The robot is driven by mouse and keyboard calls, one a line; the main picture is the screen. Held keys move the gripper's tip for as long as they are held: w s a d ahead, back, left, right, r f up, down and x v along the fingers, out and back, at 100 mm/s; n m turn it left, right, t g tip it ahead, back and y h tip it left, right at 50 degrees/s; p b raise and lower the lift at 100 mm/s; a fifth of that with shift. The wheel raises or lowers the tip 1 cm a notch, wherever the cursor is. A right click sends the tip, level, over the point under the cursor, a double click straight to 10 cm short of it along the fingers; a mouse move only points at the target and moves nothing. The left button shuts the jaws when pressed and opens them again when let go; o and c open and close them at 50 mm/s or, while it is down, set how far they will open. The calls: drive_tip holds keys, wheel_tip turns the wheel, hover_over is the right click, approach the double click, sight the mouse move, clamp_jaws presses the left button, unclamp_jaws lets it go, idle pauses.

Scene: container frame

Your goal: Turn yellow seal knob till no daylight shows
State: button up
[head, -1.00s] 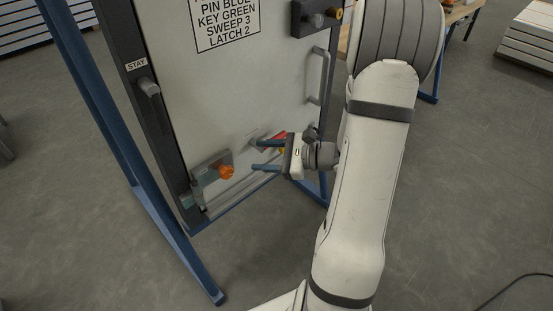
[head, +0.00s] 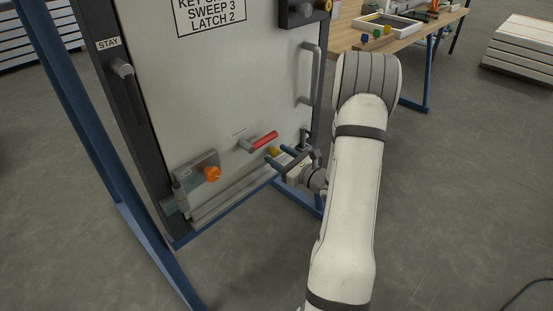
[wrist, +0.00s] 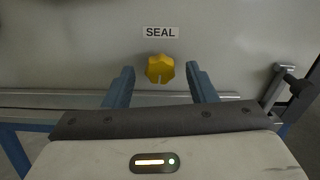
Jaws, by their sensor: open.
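The yellow seal knob (wrist: 160,69) is a lobed knob on the pale door panel, under a label reading SEAL (wrist: 160,32) in the wrist view. A small dark notch shows at its lower edge. In the head view the knob (head: 273,152) is partly visible by the fingers, low on the door. My gripper (wrist: 160,80) is open, one blue finger to each side of the knob and short of it, with nothing held. In the head view my gripper (head: 275,154) points at the lower part of the door. I cannot make out any daylight at the seal.
A red-handled lever (head: 262,140) sits left of and above the yellow knob. An orange knob (head: 211,174) on a grey box is further left. A grey vertical handle (head: 312,75) stands above. A horizontal rail (wrist: 50,98) runs below the knob.

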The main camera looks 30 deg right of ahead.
drive_tip(key=shift+w+a, duration=0.15)
drive_tip(key=shift+w, duration=0.15)
drive_tip(key=c, duration=1)
drive_tip(key=shift+o, duration=0.2)
drive_tip(key=shift+r+m+p, duration=0.25)
drive_tip(key=shift+m+p, duration=0.65)
drive_tip(key=shift+p, duration=0.35)
drive_tip(key=shift+f+m+p, duration=0.15)
drive_tip(key=shift+m+p, duration=0.45)
drive_tip(key=shift+m, duration=0.1)
drive_tip(key=shift+f, duration=0.15)
